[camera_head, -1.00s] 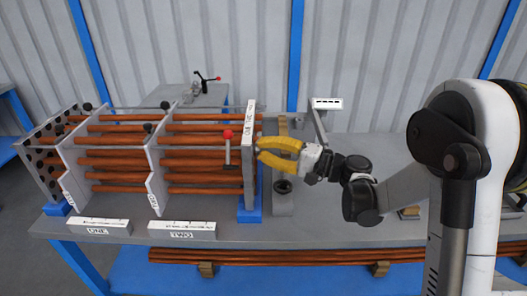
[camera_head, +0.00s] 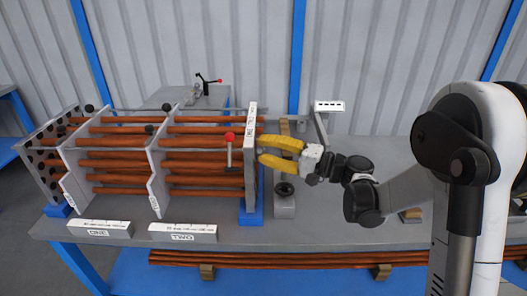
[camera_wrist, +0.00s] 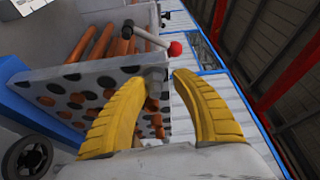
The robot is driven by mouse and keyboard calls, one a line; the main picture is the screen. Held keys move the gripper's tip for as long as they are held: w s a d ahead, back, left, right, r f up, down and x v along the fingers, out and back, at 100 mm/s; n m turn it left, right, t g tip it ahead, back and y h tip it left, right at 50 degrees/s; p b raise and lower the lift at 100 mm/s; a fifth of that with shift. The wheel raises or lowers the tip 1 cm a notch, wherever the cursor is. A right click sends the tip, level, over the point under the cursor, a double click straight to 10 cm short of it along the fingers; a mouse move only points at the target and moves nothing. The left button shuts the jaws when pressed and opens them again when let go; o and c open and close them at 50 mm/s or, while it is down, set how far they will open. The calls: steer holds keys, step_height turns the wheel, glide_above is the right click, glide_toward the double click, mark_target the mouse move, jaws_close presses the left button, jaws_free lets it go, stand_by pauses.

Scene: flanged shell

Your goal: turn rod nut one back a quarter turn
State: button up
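The tube bundle lies on the bench, with copper rods running through white plates. My gripper (camera_head: 260,149) has yellow fingers spread apart at the right face of the end plate (camera_head: 250,170). In the wrist view my gripper (camera_wrist: 174,74) shows a gap between its fingertips, and the perforated end plate (camera_wrist: 75,90) is beside and behind the left finger. Black knobs (camera_head: 148,129) sit on the plates further left. I cannot tell which, if any, is rod nut one.
A lever with a red ball (camera_head: 229,136) stands just left of the end plate; the ball (camera_wrist: 175,48) is close beyond the fingertips in the wrist view. Labelled blocks ONE (camera_head: 98,229) and TWO (camera_head: 182,232) lie at the bench front.

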steer(key=o, duration=1)
steer(key=r, duration=0.6)
steer(key=shift+w+r, duration=0.2)
steer(key=shift+r, duration=0.2)
steer(key=shift+s+r, duration=0.2)
steer(key=shift+r, duration=0.45)
steer(key=shift+s+r, duration=0.15)
steer(key=shift+r, duration=0.45)
steer(key=c, duration=1)
steer(key=shift+w+r, duration=0.1)
steer(key=shift+w, duration=0.05)
